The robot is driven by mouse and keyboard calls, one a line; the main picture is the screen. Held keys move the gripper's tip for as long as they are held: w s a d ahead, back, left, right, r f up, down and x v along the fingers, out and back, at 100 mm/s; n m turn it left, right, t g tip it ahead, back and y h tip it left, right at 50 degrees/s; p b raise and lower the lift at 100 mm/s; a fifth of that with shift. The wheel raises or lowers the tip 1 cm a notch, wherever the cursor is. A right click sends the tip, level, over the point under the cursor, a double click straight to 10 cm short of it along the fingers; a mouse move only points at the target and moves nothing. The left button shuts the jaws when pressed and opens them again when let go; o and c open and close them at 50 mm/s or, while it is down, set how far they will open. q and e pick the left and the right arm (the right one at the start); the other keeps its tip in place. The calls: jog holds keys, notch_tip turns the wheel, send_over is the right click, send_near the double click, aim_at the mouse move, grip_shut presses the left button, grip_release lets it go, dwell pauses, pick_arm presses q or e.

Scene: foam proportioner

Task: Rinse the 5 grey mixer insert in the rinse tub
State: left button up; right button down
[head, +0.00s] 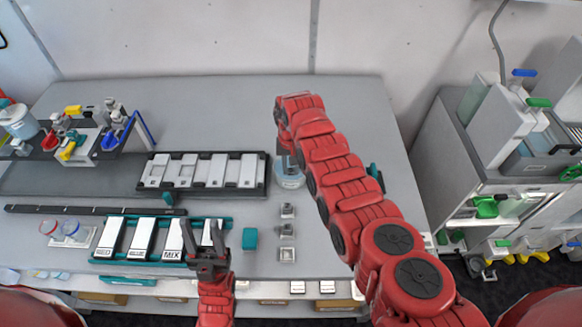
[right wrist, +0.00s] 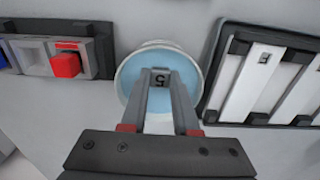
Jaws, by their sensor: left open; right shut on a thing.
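My right gripper (right wrist: 160,84) is shut on a small grey mixer insert (right wrist: 159,79) marked 5. It holds the insert over or inside the mouth of the round rinse tub (right wrist: 130,88), which has pale blue water in it. I cannot tell whether the insert touches the water. In the head view the tub (head: 291,181) stands in the middle of the table, partly hidden by my right arm and gripper (head: 288,160). My left gripper (head: 207,240) is open and empty, above the right part of the teal tray (head: 110,258).
Three small grey blocks (head: 287,230) stand in a column in front of the tub. A dark rack (head: 263,176) with several white cartridges is left of it. A teal block (head: 250,238) lies nearby. A dark holder with a red piece (right wrist: 67,64) shows in the wrist view.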

jog(key=shift+w+f+b, duration=0.15)
jog(key=shift+b, duration=0.55)
jog(key=shift+w+b, duration=0.3)
jog(key=shift+b, duration=0.5)
jog(key=shift+w+b, duration=0.35)
jog(key=shift+b, duration=1.35)
jog(key=shift+r, duration=0.2)
jog(key=shift+p, duration=0.45)
jog(key=shift+s+p, duration=0.35)
jog(key=shift+p, duration=1.15)
